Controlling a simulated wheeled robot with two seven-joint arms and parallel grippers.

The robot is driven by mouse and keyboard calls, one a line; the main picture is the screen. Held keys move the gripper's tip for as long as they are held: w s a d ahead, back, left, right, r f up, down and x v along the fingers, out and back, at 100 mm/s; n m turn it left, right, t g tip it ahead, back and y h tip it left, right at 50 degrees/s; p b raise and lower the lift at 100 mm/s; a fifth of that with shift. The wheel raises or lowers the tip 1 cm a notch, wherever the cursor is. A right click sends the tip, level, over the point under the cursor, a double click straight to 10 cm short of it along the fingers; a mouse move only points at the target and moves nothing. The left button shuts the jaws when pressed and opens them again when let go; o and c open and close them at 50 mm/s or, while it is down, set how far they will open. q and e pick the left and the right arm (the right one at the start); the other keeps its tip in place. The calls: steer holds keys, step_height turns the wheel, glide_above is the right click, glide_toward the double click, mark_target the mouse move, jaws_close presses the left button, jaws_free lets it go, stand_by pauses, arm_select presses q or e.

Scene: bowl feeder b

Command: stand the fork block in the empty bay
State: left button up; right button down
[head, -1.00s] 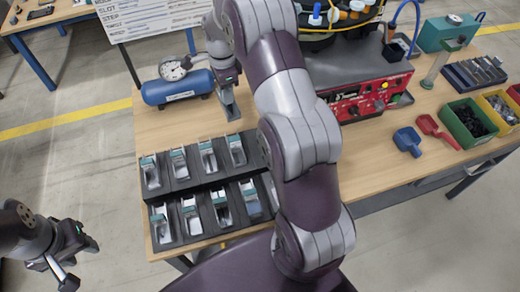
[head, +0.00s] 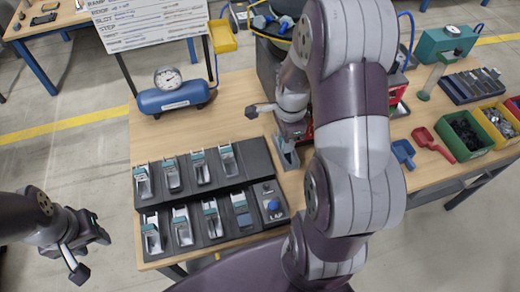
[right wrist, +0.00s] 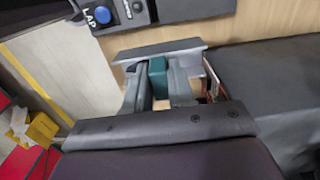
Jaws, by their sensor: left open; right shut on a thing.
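My right gripper (head: 288,155) is at the right end of the black two-row rack (head: 255,160), over or beside the table; its height is unclear. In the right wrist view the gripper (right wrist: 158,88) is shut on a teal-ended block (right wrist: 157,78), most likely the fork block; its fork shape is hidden. The rack bays hold pale pieces with teal tops. My left gripper (head: 76,262) is open and empty, off the table to the left.
A LAP panel with a blue button (head: 273,205) sits at the rack's right end. A blue tank with a gauge (head: 175,97) stands behind the rack. Blue and red scoops (head: 432,142) and bins lie right. Bare wood lies between tank and rack.

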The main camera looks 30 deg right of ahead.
steer(key=w+a+f, duration=0.1)
steer(key=w+f, duration=0.2)
steer(key=w+a+f+p, duration=0.1)
steer(key=w+a+f, duration=0.1)
steer(key=w+f, duration=0.1)
steer(key=w+a+f, duration=0.1)
steer(key=w+f, duration=0.2)
steer(key=shift+a+f+p, duration=0.15)
steer(key=shift+f+p, duration=0.2)
steer(key=shift+w+f, duration=0.2)
steer(key=shift+f, duration=0.05)
